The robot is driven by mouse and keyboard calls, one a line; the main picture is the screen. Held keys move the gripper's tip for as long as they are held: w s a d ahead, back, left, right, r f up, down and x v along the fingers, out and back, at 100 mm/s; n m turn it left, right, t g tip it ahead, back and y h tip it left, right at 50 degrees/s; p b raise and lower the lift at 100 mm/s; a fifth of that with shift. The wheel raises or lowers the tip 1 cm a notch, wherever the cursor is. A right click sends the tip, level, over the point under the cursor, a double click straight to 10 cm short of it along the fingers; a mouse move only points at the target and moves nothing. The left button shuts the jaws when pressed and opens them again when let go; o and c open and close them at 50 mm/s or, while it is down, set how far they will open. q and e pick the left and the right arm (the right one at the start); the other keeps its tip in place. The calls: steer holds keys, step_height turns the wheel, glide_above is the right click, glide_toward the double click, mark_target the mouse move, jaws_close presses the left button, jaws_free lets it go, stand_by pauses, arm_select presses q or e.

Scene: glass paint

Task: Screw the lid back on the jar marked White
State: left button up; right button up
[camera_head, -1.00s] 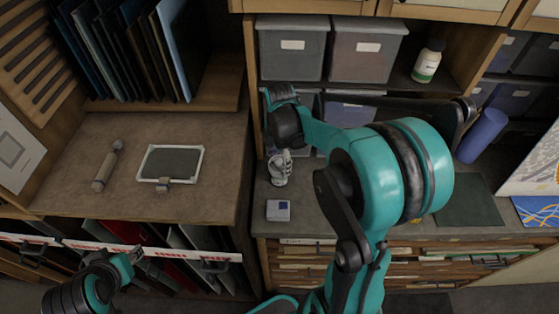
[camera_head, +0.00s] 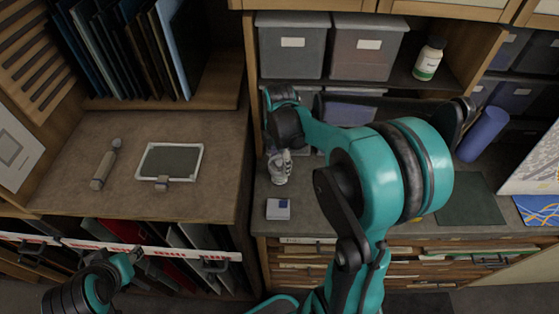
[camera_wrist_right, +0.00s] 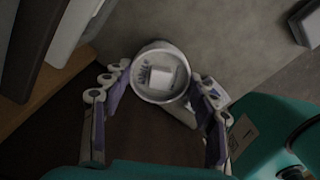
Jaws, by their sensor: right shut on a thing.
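In the right wrist view a round, pale lid (camera_wrist_right: 160,72) with a raised rim, a white square in its middle and blurred lettering sits between the fingers of my right gripper (camera_wrist_right: 158,98). The gripper is shut on it. A pale rounded body shows partly below it; I cannot tell how the lid sits on that body. In the head view my right gripper (camera_head: 280,167) is low over the right worktop, and its fingers hide most of what they hold. My left gripper (camera_head: 132,257) is at the lower left, apart from everything; its fingers are too unclear to judge.
A small grey-and-blue box (camera_head: 278,209) stands in front of the right gripper. Grey bins (camera_head: 290,47) and a white bottle with a green label (camera_head: 430,60) stand on the shelf behind. A framed slate (camera_head: 171,162) and a roller-like tool (camera_head: 106,164) lie on the left worktop.

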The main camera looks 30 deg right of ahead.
stand_by(0.4)
steer(key=m, duration=0.4)
steer(key=shift+f+m, duration=0.1)
steer(key=shift+m, duration=0.3)
steer(key=m, duration=0.5)
steer(key=shift+b, duration=0.3)
steer(key=shift+m, duration=0.5)
steer(key=m, duration=0.4)
steer(key=shift+m, duration=0.3)
